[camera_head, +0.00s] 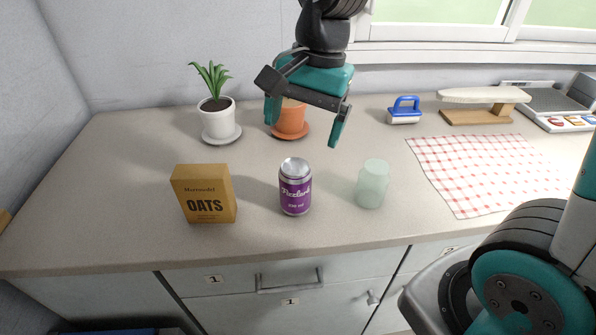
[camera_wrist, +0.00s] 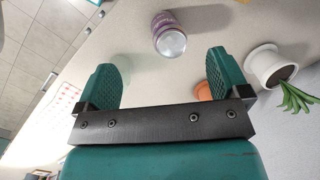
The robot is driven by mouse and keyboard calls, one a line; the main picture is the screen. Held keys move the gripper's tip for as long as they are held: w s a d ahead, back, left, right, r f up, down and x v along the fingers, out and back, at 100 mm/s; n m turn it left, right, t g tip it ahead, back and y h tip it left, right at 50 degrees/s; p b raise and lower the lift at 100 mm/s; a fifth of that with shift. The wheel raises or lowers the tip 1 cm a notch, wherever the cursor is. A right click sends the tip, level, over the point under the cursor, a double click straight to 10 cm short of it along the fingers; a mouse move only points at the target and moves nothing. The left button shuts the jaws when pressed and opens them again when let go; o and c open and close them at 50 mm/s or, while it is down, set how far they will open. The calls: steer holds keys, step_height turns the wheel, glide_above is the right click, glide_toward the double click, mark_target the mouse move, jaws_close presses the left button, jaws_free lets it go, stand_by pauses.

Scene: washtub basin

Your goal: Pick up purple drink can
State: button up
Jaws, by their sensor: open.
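The purple drink can (camera_head: 295,189) stands upright on the counter, with a silver lid and a purple lower label. My gripper (camera_head: 303,122) is open and empty above the counter. In the head view it appears above the can and in front of a terracotta pot. In the wrist view the can (camera_wrist: 168,36) shows beyond the fingertips, between the two teal fingers (camera_wrist: 162,72), and is not touched by them.
An oats box (camera_head: 205,194) stands left of the can, and a pale green glass (camera_head: 372,184) stands right of it. Behind are a white potted plant (camera_head: 219,122) and the terracotta pot (camera_head: 290,124). A checked cloth (camera_head: 480,170) lies to the right.

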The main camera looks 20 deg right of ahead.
mark_target(295, 163)
steer(key=w+d+r+m+p, duration=0.1)
steer(key=w+d+m+p, duration=0.15)
steer(key=w+m, duration=0.45)
steer(key=shift+m+h, duration=0.4)
steer(key=f, duration=0.4)
steer(key=s+a+f, duration=0.1)
steer(key=f, duration=0.6)
steer(key=shift+s+a+f, duration=0.15)
steer(key=shift+s+f, duration=0.1)
steer(key=shift+f, duration=0.1)
steer(key=shift+s+a+f+p, duration=0.15)
steer(key=shift+f+p, duration=0.2)
steer(key=shift+f, duration=0.55)
steer(key=shift+s+a+f+p, duration=0.1)
steer(key=shift+f+p, duration=0.2)
steer(key=shift+f, duration=0.6)
steer(key=shift+s+a+f+p, duration=0.15)
steer(key=shift+f+p, duration=0.2)
steer(key=shift+f, duration=0.55)
steer(key=shift+c, duration=0.4)
steer(key=c, duration=0.9)
